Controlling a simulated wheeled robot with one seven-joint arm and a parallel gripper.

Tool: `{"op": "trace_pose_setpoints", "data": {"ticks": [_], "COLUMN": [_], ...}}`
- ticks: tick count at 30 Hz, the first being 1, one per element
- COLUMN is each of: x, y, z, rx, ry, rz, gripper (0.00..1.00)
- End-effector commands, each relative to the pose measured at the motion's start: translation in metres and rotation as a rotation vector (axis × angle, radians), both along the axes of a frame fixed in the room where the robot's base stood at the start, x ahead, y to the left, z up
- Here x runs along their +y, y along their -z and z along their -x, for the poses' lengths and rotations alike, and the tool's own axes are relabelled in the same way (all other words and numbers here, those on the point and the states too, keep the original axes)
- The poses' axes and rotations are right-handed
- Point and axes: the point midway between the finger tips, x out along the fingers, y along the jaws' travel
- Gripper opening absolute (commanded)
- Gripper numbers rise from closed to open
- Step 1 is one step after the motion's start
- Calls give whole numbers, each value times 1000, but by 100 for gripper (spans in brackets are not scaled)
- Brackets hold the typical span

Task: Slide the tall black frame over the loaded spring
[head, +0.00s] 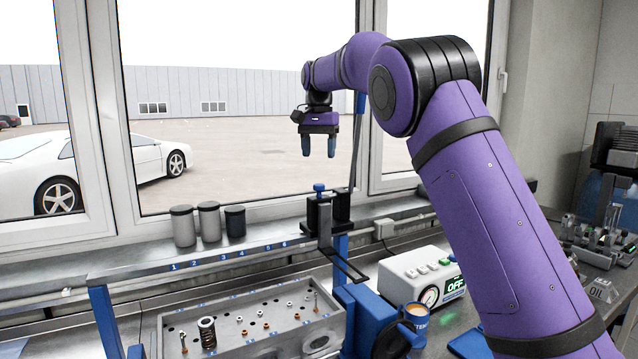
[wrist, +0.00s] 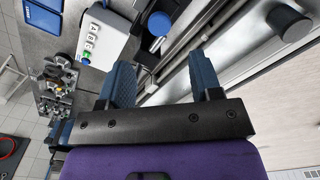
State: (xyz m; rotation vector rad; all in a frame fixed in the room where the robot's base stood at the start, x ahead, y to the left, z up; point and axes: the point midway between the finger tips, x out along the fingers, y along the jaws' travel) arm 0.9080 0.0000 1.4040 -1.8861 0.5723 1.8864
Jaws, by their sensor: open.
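My gripper (head: 319,150) is open and empty, with its blue fingers pointing down, high above the shelf in the head view. Its fingers also show in the wrist view (wrist: 164,78), with nothing between them. A tall black frame with a blue knob on top (head: 318,214) stands upright at the shelf, below my gripper and apart from it. A blue round knob, probably the frame's (wrist: 160,23), shows beyond the fingertips in the wrist view. A dark coil spring (head: 207,332) stands upright in the grey parts tray at the lower left; I cannot tell whether it is loaded.
The grey tray (head: 250,348) holds several small parts. Several lidded canisters (head: 209,221) stand on the numbered shelf (head: 130,265). A white box with a gauge and display (head: 421,278) and a blue device with a cup (head: 371,318) stand right of the tray. Windows line the back.

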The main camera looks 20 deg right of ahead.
Motion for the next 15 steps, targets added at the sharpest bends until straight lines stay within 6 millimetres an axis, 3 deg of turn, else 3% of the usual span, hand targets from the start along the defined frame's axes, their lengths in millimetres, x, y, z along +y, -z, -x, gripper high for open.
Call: {"op": "trace_pose_setpoints", "data": {"ticks": [9,15], "x": [0,0], "y": [56,79], "z": [1,0], "rx": [3,0], "ry": [1,-1], "rz": [1,0], "gripper": [59,59]}}
